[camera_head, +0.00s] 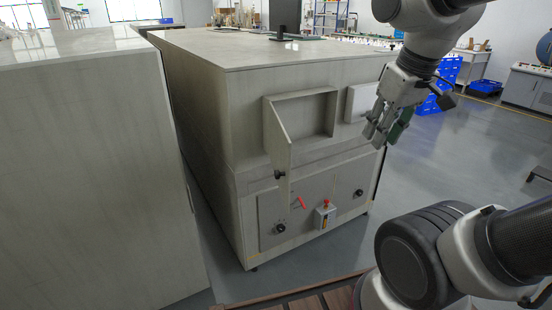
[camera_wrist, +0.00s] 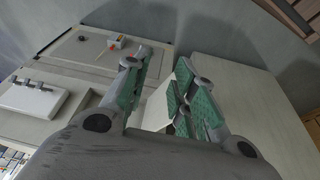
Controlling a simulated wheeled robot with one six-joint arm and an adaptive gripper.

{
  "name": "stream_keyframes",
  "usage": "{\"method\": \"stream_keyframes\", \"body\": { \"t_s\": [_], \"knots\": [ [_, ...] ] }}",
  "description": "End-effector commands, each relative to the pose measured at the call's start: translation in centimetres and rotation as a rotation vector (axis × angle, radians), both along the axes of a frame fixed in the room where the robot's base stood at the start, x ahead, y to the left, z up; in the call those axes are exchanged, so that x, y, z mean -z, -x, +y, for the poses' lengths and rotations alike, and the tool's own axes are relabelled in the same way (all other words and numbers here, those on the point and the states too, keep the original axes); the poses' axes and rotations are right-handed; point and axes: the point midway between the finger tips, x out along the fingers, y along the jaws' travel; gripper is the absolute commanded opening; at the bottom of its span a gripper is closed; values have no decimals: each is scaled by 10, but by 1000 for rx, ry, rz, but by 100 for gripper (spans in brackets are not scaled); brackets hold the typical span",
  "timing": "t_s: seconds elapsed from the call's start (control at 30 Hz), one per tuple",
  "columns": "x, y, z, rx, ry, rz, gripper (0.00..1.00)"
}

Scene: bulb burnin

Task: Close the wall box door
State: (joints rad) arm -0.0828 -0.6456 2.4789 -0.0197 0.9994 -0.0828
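The wall box (camera_head: 318,113) is a shallow grey frame on the end face of a large cabinet. Its door (camera_head: 277,137) hangs at the left side of the frame and stands open, swung outward. My gripper (camera_head: 382,136) is in the air to the right of the box, clear of the door, with its fingers pointing down. In the wrist view its green-padded fingers (camera_wrist: 160,85) are spread with a gap between them. A pale plate, which looks like the door (camera_wrist: 155,108), shows beyond that gap. Nothing is held.
A light panel (camera_head: 359,102) is right of the wall box, close behind my gripper. Below are a red-button box (camera_head: 325,214), a red handle (camera_head: 301,202) and black knobs (camera_head: 280,228). Another large cabinet (camera_head: 90,170) stands at the left. Open floor (camera_head: 475,150) lies to the right.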

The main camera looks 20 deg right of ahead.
Motion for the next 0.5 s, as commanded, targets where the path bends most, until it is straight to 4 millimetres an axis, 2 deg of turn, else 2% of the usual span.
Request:
{"method": "stream_keyframes", "body": {
  "t_s": [0.03,0.1,0.17,0.3,0.4,0.5],
  "knots": [
    [-3,-19,12,-98,29,41,11],
    [-5,-47,33,-257,78,100,0],
    [-5,-72,56,-408,125,152,0],
    [7,-121,121,-748,233,265,0],
    [22,-145,168,-957,300,333,0],
    [37,-159,207,-1118,354,385,0]
  ]
}}
